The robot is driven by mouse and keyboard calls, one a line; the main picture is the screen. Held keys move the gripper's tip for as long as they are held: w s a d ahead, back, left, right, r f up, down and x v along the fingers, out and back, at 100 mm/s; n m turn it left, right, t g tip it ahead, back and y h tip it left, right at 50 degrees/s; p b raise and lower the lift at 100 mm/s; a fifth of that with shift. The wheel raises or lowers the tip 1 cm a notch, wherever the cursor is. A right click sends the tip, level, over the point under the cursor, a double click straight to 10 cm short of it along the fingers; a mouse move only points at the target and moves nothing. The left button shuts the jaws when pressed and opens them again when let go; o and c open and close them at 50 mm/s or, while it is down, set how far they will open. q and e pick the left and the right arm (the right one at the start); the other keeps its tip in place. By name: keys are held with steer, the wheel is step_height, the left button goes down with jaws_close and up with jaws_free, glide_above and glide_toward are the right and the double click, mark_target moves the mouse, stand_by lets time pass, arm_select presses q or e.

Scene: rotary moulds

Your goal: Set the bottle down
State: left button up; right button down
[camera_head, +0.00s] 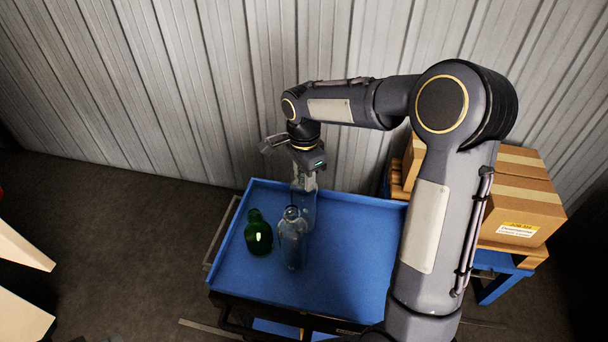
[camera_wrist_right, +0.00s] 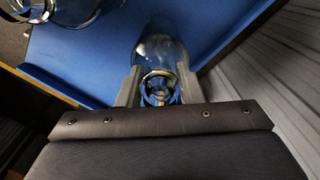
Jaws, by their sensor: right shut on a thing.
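My right gripper (camera_head: 305,180) points down over the blue tray (camera_head: 350,270) and is shut on the neck of a clear bottle (camera_head: 308,208). In the right wrist view this bottle (camera_wrist_right: 160,58) is between the two fingers (camera_wrist_right: 158,88), upright, with its mouth towards the camera. It is over the tray's back part; I cannot tell whether its base touches the tray. A second clear bottle (camera_head: 292,245) stands in front of it and hides part of it. A dark green bottle (camera_head: 258,234) stands to the left. My left gripper is not in view.
The tray has raised rims and sits on a dark cart frame. Cardboard boxes (camera_head: 518,195) on a pallet stand at the right. A corrugated metal wall (camera_head: 200,90) is close behind the tray. The tray's right part is bare.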

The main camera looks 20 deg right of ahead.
steer(key=c, duration=1.5)
jaws_free()
steer(key=shift+f, duration=0.15)
steer(key=o, duration=0.5)
